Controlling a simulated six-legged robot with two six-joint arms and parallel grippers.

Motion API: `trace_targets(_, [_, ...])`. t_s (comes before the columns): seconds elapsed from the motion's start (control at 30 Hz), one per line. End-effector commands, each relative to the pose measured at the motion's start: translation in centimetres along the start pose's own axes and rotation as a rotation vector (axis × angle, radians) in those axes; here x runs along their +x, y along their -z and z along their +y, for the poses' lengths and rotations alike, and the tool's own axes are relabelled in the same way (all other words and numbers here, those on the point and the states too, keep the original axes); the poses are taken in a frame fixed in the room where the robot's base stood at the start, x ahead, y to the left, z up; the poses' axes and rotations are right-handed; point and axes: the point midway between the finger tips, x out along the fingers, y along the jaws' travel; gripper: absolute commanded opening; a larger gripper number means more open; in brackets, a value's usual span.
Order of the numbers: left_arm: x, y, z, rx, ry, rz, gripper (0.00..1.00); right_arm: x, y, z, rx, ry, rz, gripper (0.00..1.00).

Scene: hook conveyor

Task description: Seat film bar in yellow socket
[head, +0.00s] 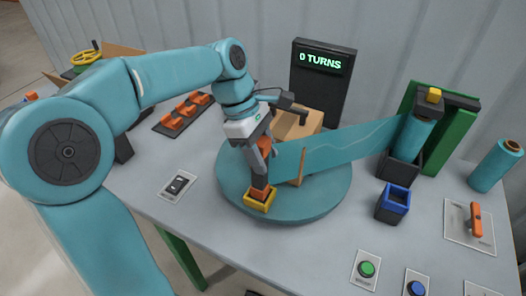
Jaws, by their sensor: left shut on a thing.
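The bar stands about upright. A wide teal film (345,146) stretches from the bar to the film roll (411,136) at the right. The yellow socket (259,203) sits near the turntable's front left edge. The bar's lower end is at the socket's opening; I cannot tell how deep it is in. My right gripper is not in view.
A cardboard box (297,125) stands on the turntable behind the bar. A dark display (322,72) reads "0 TURNS".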

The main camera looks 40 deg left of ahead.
Motion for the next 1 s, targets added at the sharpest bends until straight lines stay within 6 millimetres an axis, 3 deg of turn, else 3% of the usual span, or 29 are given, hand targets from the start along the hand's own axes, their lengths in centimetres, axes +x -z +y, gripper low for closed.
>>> trace_targets(1.0, [1.9,0.8,0.0,-0.001,-0.001,0.0,0.0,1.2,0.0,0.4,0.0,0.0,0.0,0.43])
